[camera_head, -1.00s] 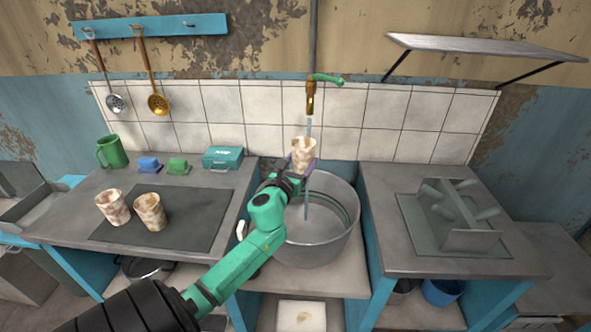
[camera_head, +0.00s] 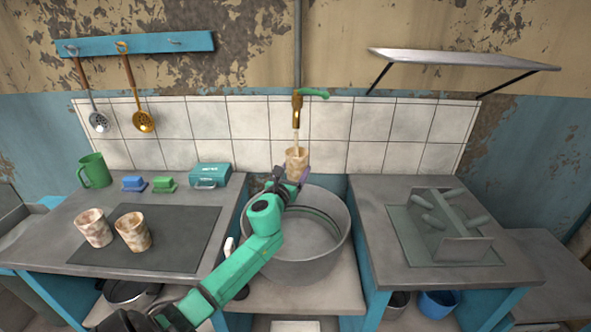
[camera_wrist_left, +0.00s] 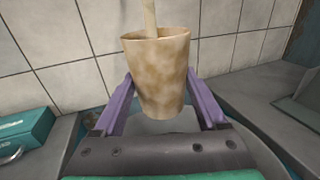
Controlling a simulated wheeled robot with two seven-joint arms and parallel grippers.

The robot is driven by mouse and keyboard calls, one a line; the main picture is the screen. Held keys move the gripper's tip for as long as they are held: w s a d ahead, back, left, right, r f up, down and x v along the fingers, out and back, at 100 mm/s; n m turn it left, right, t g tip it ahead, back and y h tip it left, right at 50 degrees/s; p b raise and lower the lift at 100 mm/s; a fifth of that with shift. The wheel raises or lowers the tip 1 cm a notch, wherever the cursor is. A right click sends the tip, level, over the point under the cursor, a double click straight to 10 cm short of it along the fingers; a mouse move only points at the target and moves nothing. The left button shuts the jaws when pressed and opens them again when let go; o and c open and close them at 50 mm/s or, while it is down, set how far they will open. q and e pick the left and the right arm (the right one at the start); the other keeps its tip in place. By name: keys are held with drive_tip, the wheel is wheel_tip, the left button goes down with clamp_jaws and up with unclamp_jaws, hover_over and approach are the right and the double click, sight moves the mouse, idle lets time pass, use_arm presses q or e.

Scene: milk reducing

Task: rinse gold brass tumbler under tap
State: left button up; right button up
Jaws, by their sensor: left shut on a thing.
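My left gripper (camera_wrist_left: 160,108) is shut on a tumbler with mottled beige and brown-gold sides (camera_wrist_left: 158,76). The head view also shows this tumbler (camera_head: 297,161), upright below the brass tap (camera_head: 297,112) and above the large metal tub (camera_head: 318,262). A stream of water (camera_wrist_left: 150,18) runs from the tap into the tumbler's open mouth. No stream shows below the tumbler. The inside bottom of the tumbler is hidden. My right gripper is not in view.
Two similar blotchy tumblers (camera_head: 94,228) (camera_head: 133,231) stand on a dark mat (camera_head: 180,245) on the left counter. A green mug (camera_head: 94,171), small blue and green items and a teal box (camera_head: 210,176) stand behind. A rack with pegs (camera_head: 447,232) stands on the right counter.

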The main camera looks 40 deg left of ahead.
sight(296, 173)
use_arm(q)
drive_tip(key=shift+w+d, duration=0.15)
drive_tip(key=shift+d, duration=0.4)
drive_tip(key=shift+p+v, duration=0.7)
drive_tip(key=shift+v, duration=3.35)
drive_tip(key=shift+a, duration=0.1)
drive_tip(key=shift+r, duration=0.1)
drive_tip(key=s+d+r+p, duration=0.1)
drive_tip(key=s+r+p, duration=0.3)
drive_tip(key=shift+s+d, duration=0.25)
drive_tip(key=shift+s, duration=0.15)
